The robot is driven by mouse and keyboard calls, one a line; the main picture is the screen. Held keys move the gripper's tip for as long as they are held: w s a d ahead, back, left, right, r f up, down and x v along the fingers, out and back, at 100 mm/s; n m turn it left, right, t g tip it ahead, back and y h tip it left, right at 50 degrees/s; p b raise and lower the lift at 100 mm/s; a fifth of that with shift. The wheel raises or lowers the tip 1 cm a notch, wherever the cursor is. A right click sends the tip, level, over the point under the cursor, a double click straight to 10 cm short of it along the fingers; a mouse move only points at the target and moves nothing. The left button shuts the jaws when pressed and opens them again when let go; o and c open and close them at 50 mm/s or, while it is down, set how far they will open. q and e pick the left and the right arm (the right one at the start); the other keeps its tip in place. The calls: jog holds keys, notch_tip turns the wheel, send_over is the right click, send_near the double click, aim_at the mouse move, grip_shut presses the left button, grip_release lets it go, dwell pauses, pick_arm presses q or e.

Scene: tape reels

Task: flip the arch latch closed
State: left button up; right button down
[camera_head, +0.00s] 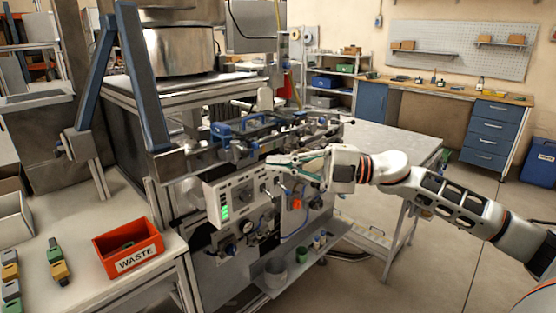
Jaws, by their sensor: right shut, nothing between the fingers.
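My right arm reaches in from the right, and its right gripper (284,162) is shut and empty. It is in front of the machine's top assembly, just right of the grey control panel (236,195). The machine's top assembly (262,130) carries rails, small metal fittings and a blue block (222,129). I cannot make out for certain which fitting is the arch latch, or whether it is open or closed. The gripper hides part of the machine's front, and contact cannot be told. My left gripper is not in view.
A red WASTE bin (128,247) and small coloured blocks (57,262) sit on the left bench. Blue slanted bars (142,75) rise at the machine's left. A grey table (385,143) stands behind my right arm.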

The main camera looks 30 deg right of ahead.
aim_at(245, 152)
jog(key=w+a, duration=0.4)
jog(key=w, duration=0.2)
jog(key=shift+w+p, duration=0.25)
jog(key=shift+p, duration=0.2)
jog(key=shift+d+f, duration=0.1)
jog(key=shift+d, duration=0.1)
jog(key=shift+w+d+p, duration=0.2)
jog(key=shift+d+p, duration=0.2)
jog(key=shift+d, duration=0.5)
